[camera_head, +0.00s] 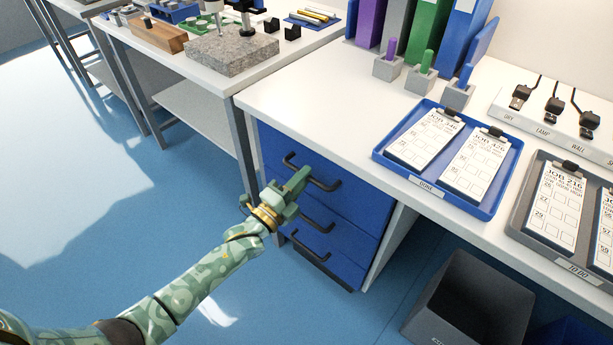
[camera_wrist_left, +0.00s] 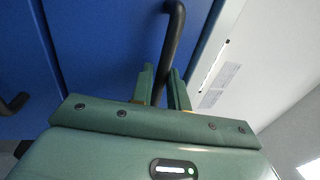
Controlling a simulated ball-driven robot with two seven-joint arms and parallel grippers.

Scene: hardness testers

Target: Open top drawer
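The blue drawer unit (camera_head: 345,207) stands under the white bench, with several drawers and dark bar handles. The top drawer looks closed, its front flush with the unit. Its dark handle (camera_head: 328,186) also shows in the left wrist view (camera_wrist_left: 174,35), running down between the fingers. My left gripper (camera_head: 297,182), green, is at the top handle. In the wrist view its two fingers (camera_wrist_left: 161,90) stand on either side of the bar, which fills the narrow gap, so it appears shut on the handle. My right gripper is in neither view.
A blue tray (camera_head: 381,155) and a grey tray (camera_head: 516,222) with clipboards lie on the bench top (camera_head: 325,105). A dark bin (camera_head: 470,300) stands on the floor right of the drawers. The blue floor (camera_head: 190,170) left of the unit is clear.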

